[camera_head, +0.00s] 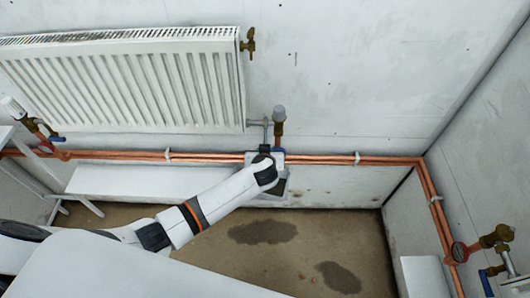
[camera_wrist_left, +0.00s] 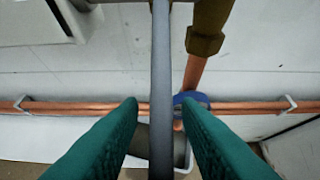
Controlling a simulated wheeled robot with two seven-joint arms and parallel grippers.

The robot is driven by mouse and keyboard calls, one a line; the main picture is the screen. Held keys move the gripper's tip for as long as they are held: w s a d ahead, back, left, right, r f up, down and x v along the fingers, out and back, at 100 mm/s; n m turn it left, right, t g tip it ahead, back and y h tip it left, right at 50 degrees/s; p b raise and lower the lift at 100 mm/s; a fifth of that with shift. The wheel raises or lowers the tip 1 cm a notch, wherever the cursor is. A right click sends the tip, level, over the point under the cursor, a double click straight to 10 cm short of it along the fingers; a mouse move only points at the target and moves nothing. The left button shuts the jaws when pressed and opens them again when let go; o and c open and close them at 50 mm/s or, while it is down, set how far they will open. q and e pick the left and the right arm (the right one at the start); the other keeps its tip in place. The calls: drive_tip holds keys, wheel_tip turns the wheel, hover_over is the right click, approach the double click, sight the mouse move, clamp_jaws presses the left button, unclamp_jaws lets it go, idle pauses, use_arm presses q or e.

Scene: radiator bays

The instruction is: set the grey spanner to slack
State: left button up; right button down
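A straight grey bar (camera_wrist_left: 161,60), which looks like the spanner, runs upright through the middle of the left wrist view. In the head view a grey upright piece (camera_head: 266,132) shows beside the brass valve (camera_head: 279,128) at the radiator's lower right corner. My left gripper (camera_wrist_left: 159,101) has its two green fingers apart, one on each side of the bar, with gaps showing. In the head view my left gripper (camera_head: 265,151) is at the pipes below the valve, its fingers hidden. The bar's lower end is not clear. My right gripper is not in view.
Copper pipes (camera_head: 340,160) run along the wall behind the gripper. A blue part (camera_wrist_left: 191,98) sits close to the right finger. The white radiator (camera_head: 130,85) is above left. Another valve (camera_head: 497,237) is at far right. The floor has dark stains (camera_head: 262,231).

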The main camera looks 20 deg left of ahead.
use_arm(q)
drive_tip(key=v, duration=1.2)
drive_tip(key=s+a+f+m+g+h, duration=0.15)
drive_tip(key=s+f, duration=0.35)
drive_tip(key=f, duration=0.5)
drive_tip(key=s+a+f+m+g, duration=0.15)
drive_tip(key=s+f, duration=0.25)
drive_tip(key=f, duration=0.5)
drive_tip(key=s+a+f+m+g, duration=0.1)
drive_tip(key=s+a+f+g, duration=0.3)
drive_tip(key=f, duration=0.6)
drive_tip(key=s+f, duration=0.4)
drive_tip(key=s, duration=0.5)
drive_tip(key=s+a+f+m+g+h, duration=0.1)
drive_tip(key=s+f, duration=0.3)
drive_tip(key=s, duration=0.6)
drive_tip(key=s+a+f+g, duration=0.1)
drive_tip(key=s+f, duration=0.3)
drive_tip(key=s, duration=0.5)
drive_tip(key=shift+s+f+m, duration=0.15)
drive_tip(key=shift+s+m, duration=0.15)
